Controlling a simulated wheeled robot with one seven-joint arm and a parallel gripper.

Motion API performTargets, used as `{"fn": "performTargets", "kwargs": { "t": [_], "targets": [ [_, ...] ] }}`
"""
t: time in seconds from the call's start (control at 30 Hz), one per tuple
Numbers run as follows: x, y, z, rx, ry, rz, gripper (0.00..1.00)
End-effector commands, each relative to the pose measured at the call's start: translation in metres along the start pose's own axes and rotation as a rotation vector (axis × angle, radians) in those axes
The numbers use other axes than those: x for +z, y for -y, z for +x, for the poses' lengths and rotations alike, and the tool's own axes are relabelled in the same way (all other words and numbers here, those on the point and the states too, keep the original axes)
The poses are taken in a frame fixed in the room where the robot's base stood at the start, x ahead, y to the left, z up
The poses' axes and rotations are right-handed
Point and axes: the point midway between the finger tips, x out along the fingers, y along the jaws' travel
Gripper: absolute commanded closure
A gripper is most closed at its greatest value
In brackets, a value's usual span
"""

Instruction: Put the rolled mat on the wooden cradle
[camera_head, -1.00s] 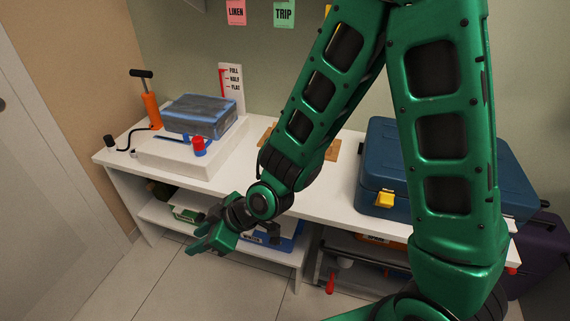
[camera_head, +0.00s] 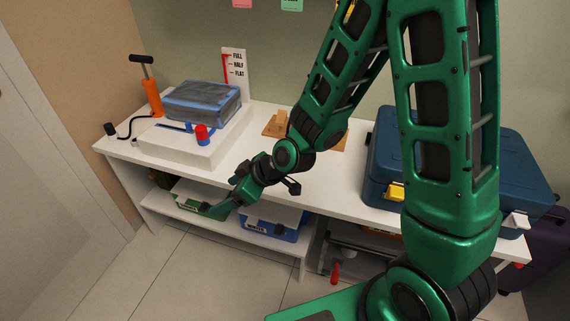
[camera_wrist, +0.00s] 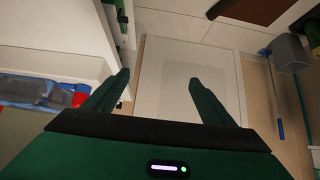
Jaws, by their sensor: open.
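My gripper (camera_head: 222,207) hangs in front of the bench's left half, near lower-shelf height. In the wrist view its two fingers (camera_wrist: 158,88) are spread, with nothing between them and a pale panel beyond. The wooden cradle (camera_head: 282,122) appears to be the small light-wood piece on a brown board at the back of the bench top, partly hidden by my arm. I cannot make out a rolled mat in any view.
A blue-edged grey bag (camera_head: 203,101) lies on a white box (camera_head: 182,147). An orange pump (camera_head: 152,97) stands behind. A blue case (camera_head: 383,165) fills the bench's right. The lower shelf holds a green box (camera_head: 186,199) and a blue bin (camera_head: 284,228).

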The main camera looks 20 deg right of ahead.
Motion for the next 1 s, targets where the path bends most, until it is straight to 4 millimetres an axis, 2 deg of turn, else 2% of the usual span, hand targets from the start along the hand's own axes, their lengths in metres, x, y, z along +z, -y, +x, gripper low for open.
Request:
{"fn": "performTargets", "kwargs": {
  "t": [0.03, 0.2, 0.3, 0.4, 0.5, 0.67, 0.77, 1.0],
  "targets": [
    [0.010, -0.034, -0.009, 0.041, 0.002, 0.043, 0.23],
    [0.047, -0.125, -0.047, 0.146, 0.001, 0.150, 0.23],
    [0.070, -0.166, -0.071, 0.199, -0.002, 0.201, 0.23],
    [0.090, -0.196, -0.093, 0.241, -0.004, 0.241, 0.23],
    [0.105, -0.215, -0.109, 0.270, -0.006, 0.268, 0.23],
    [0.117, -0.228, -0.118, 0.289, -0.007, 0.286, 0.23],
    [0.118, -0.232, -0.110, 0.289, -0.006, 0.286, 0.23],
    [0.119, -0.241, -0.074, 0.288, -0.007, 0.286, 0.23]
  ]
}}
